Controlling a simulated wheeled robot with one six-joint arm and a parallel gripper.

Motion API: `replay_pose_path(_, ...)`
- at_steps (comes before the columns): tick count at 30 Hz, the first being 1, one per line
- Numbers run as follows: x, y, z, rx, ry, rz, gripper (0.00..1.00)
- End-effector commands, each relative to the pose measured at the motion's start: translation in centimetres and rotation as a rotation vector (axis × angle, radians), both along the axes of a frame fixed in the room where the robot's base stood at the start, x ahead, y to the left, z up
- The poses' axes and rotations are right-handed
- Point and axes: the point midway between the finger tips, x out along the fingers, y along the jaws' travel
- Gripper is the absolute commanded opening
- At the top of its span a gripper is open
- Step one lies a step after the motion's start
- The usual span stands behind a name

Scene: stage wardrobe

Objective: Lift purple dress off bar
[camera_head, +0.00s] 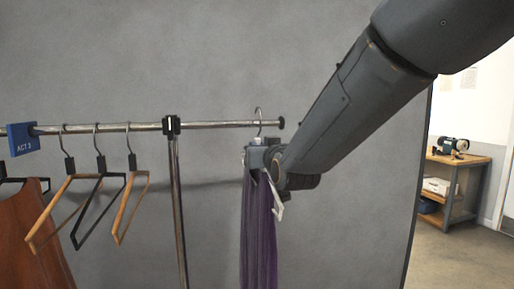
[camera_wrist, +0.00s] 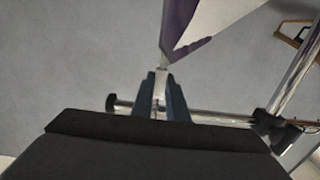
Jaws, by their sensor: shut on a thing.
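The purple dress (camera_head: 259,235) hangs from a pale hanger (camera_head: 276,198) near the right end of the metal bar (camera_head: 225,125). The hanger's wire hook rises above the bar in the head view; I cannot tell whether it touches the bar. My gripper (camera_head: 261,148) is shut on the hanger's neck, just below the bar. In the wrist view the hanger neck (camera_wrist: 160,88) is between my fingers (camera_wrist: 160,100), with purple cloth (camera_wrist: 178,20) beyond. The bar (camera_wrist: 208,116) crosses behind the fingers there. The hook is hidden in the wrist view.
A dark end stop (camera_head: 282,123) caps the bar. A clamp and upright post (camera_head: 179,210) stand left of the dress. Several empty hangers (camera_head: 100,185), a brown garment (camera_head: 30,235) and a blue ACT 3 sign (camera_head: 22,139) are farther left. A workbench (camera_head: 455,160) stands far right.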

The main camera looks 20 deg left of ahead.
Motion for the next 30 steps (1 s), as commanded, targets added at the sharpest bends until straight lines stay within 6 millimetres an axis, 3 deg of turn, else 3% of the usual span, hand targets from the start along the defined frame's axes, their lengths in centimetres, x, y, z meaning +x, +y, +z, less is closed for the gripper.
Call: replay_pose_path(30, -3.9, -2.4, 0.1, 0.001, -0.002, 0.000, 0.00)
